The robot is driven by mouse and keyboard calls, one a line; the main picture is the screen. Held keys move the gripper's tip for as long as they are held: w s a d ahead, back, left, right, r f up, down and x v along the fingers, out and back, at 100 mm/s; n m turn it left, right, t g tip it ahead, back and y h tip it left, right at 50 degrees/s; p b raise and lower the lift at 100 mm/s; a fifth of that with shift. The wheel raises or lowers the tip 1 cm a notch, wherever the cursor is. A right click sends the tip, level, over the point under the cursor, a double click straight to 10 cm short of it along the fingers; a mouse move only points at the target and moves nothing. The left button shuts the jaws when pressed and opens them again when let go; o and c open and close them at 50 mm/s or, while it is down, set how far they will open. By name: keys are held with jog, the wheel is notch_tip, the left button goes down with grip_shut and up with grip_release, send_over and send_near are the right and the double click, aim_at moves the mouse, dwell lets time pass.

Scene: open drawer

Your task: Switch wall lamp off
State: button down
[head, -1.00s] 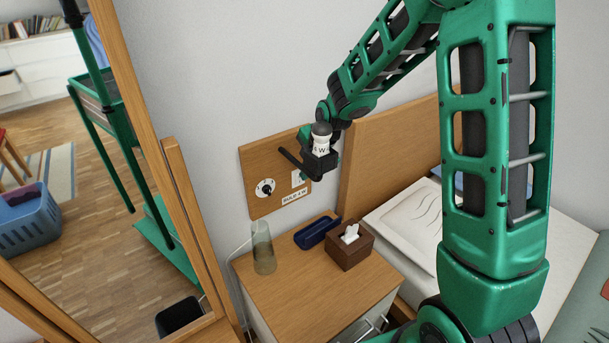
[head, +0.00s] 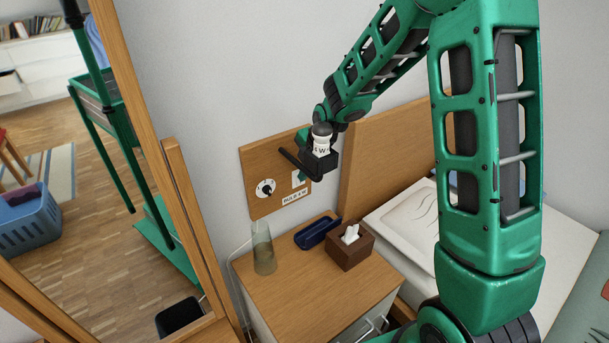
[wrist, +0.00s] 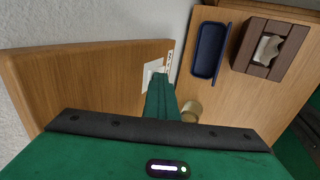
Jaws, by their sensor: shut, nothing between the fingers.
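A wooden panel (head: 262,160) is on the wall above the nightstand. It carries a round white dial with a black knob (head: 265,188) at left and a white switch plate (head: 301,177) at right, with a printed label (head: 295,197) below. My gripper (head: 298,181) is shut and empty, its green fingers in front of the switch plate and covering part of it. In the wrist view the closed fingers (wrist: 160,85) overlap the lower right of the white plate (wrist: 150,72). Contact cannot be told. The wall lamp itself is not seen.
The nightstand (head: 310,285) below holds a glass (head: 263,250), a blue tray (head: 317,232) and a brown tissue box (head: 349,250). A wooden headboard (head: 375,150) and bed stand at right. A wooden-framed mirror or opening is at left.

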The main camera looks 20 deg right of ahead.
jog(key=shift+r, duration=0.2)
jog(key=shift+r, duration=0.6)
jog(key=s+d+r, duration=0.1)
jog(key=s+r, duration=0.2)
jog(key=r, duration=1.6)
jog(key=shift+s+r, duration=0.15)
jog(key=shift+r, duration=0.15)
